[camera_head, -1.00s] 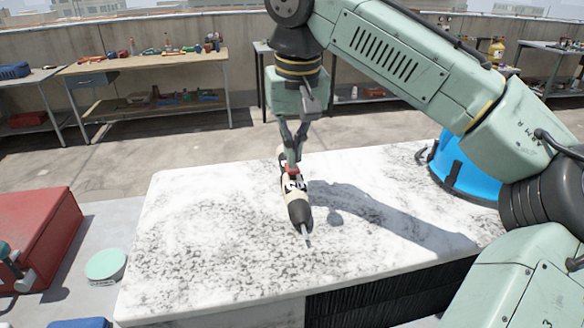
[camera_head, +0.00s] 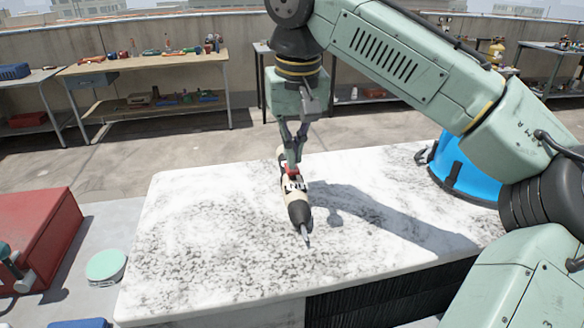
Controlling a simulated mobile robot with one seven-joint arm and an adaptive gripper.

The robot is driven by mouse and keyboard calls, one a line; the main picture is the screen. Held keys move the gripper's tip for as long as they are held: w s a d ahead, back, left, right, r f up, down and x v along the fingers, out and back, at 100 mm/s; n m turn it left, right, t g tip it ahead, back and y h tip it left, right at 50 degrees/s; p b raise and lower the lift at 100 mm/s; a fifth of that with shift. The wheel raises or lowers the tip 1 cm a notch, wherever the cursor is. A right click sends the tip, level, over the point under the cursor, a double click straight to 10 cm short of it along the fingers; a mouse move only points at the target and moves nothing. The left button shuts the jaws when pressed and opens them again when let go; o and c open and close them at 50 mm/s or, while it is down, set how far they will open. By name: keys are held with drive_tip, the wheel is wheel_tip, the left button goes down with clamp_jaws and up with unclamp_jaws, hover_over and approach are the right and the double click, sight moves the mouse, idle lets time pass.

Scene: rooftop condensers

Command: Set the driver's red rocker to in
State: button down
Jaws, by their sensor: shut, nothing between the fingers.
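The driver (camera_head: 297,202) is a cream and black power tool lying on the white, grey-flecked top of the condenser (camera_head: 215,230). Its bit points toward the front of the top. A bit of red, seemingly the rocker (camera_head: 291,170), shows on the driver at my fingertips. My gripper (camera_head: 292,165) points down, shut, with its tips at or just above the red part. I cannot tell whether the tips touch it. The fingers partly hide the red part, and its setting cannot be read.
A blue round container (camera_head: 465,172) stands at the right end of the top. A red box (camera_head: 35,240) and a pale green disc (camera_head: 106,265) are at the left. Workbenches with tools (camera_head: 145,62) stand behind. The left part of the top is clear.

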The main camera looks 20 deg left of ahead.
sight(294, 172)
drive_tip(key=shift+f+b, duration=0.65)
drive_tip(key=shift+f, duration=0.55)
idle(0.5)
wheel_tip(294, 172, up, 3)
drive_tip(key=p, duration=0.3)
drive_tip(key=shift+r, duration=2.05)
